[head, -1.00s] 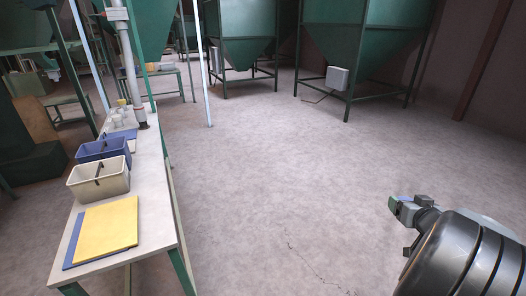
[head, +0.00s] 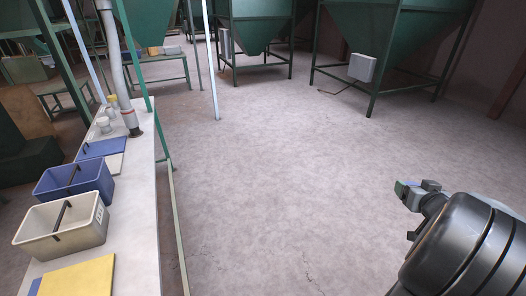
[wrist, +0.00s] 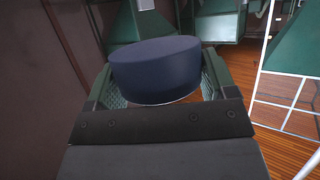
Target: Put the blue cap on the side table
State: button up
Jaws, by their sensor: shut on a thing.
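In the wrist view the dark blue cap (wrist: 156,72), a short round disc, sits between the two green-padded fingers of my gripper (wrist: 158,88). My gripper is shut on it. In the head view my gripper (head: 408,192) is at the right, held out over open floor; the cap is too small there to make out clearly. A low green-legged table (head: 158,60) with small items on it stands at the back left. Another low table (head: 62,93) stands farther left. I cannot tell which is the side table.
A long pale bench (head: 143,205) runs along the left, with a cream bin (head: 62,235), a blue bin (head: 72,185) and a yellow sheet (head: 80,277). Green hoppers (head: 395,30) on legs stand at the back. The middle floor is clear.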

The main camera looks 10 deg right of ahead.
aim_at(139, 156)
jog(key=i, duration=3.2)
jog(key=u, duration=3.25)
jog(key=i, duration=0.5)
jog(key=u, duration=0.1)
